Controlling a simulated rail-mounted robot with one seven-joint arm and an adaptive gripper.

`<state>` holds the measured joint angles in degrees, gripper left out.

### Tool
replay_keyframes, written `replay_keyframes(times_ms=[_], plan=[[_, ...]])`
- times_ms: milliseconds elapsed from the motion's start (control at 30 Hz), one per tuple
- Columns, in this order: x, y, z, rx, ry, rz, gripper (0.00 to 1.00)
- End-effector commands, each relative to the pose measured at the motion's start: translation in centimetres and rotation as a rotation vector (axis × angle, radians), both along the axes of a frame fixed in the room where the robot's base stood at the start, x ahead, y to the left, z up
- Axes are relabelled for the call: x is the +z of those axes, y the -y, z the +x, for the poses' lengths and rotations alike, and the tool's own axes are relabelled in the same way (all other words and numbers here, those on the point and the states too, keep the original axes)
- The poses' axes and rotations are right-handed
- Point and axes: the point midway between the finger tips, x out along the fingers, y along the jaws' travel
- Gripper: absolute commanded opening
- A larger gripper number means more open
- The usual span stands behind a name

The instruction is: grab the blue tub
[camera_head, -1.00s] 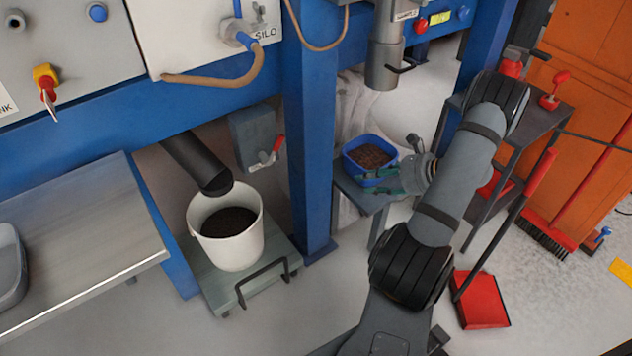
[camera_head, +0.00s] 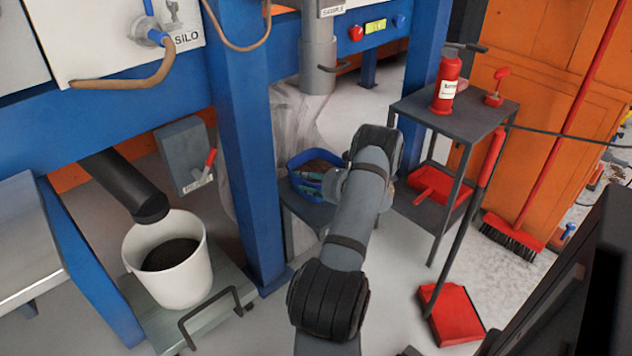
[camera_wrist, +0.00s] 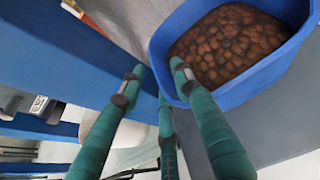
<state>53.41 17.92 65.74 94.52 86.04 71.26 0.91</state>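The blue tub (camera_head: 292,171) sits on a small grey stand behind the blue post, and brown pellets fill much of it. My wrist and forearm hide its right part in the head view. In the wrist view the tub (camera_wrist: 246,88) is at the upper right. My gripper (camera_wrist: 158,78) has several teal fingers, spread apart with nothing held between them. The right finger overlaps the tub's near rim; the left finger is off to the tub's left. I cannot tell whether any finger touches the tub. In the head view my gripper (camera_head: 312,177) is small and partly hidden.
The grey stand (camera_head: 307,212) is under the tub. A blue post (camera_head: 247,150) rises close to its left. A metal spout (camera_head: 317,65) hangs above and behind. A dark shelf table (camera_head: 455,108) with a red extinguisher (camera_head: 447,85) stands right. A white bucket (camera_head: 170,275) is at left.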

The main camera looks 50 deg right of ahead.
Motion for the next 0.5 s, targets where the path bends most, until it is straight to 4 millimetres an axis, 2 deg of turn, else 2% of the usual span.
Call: replay_keyframes(times_ms=[33,200,500], plan=[[-0.7,-0.2,0.9,0.006,0.001,-0.002,0.32],[-1.5,0.1,3.0,0.003,0.000,-0.001,0.32],[-1.5,0.1,3.6,0.002,-0.001,0.000,0.32]])
